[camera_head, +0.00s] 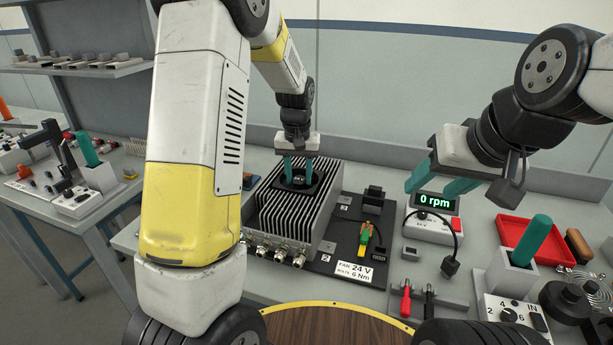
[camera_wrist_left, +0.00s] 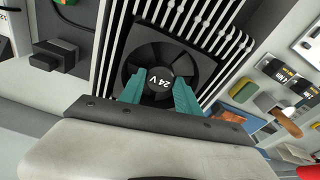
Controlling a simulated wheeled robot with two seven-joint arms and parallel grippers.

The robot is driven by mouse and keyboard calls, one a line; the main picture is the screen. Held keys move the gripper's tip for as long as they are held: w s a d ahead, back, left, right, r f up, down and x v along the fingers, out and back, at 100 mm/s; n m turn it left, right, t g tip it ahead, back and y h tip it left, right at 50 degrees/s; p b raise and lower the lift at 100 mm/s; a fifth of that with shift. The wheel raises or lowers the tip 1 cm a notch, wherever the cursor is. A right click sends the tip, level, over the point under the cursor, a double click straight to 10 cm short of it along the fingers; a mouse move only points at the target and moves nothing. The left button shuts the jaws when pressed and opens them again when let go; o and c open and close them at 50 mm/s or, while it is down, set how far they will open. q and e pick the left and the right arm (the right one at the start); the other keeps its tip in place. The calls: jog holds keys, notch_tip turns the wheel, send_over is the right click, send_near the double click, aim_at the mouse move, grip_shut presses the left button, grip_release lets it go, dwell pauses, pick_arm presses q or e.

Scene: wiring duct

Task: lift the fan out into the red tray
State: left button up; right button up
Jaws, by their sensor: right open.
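The black square fan (camera_head: 280,187) with a round hub sits in the top of the finned heatsink housing (camera_head: 272,212); in the left wrist view the fan (camera_wrist_left: 133,58) shows "24 V" on its hub. My left gripper (camera_head: 298,167) points down at the fan, one teal fingertip on each side of the hub in the left wrist view (camera_wrist_left: 163,88). I cannot tell whether the fingers touch the hub. My right gripper (camera_head: 435,184) is open and empty above the rpm meter. The red tray (camera_head: 513,221) lies at the right, partly hidden by a teal-handled tool.
The rpm meter (camera_head: 432,228) with a cable stands right of the housing. A teal handle (camera_head: 530,238) rises from a grey holder before the tray. Connectors (camera_head: 283,250) line the housing's front. Red and black plugs (camera_head: 406,300) stand near the front edge.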

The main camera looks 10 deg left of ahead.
pick_arm(q)
jog(key=c, duration=0.6)
jog(key=shift+o, duration=0.2)
notch_tip(320, 180, up, 10)
jog(key=shift+r, duration=0.2)
notch_tip(320, 180, up, 6)
send_over(299, 179)
dwell(1.4)
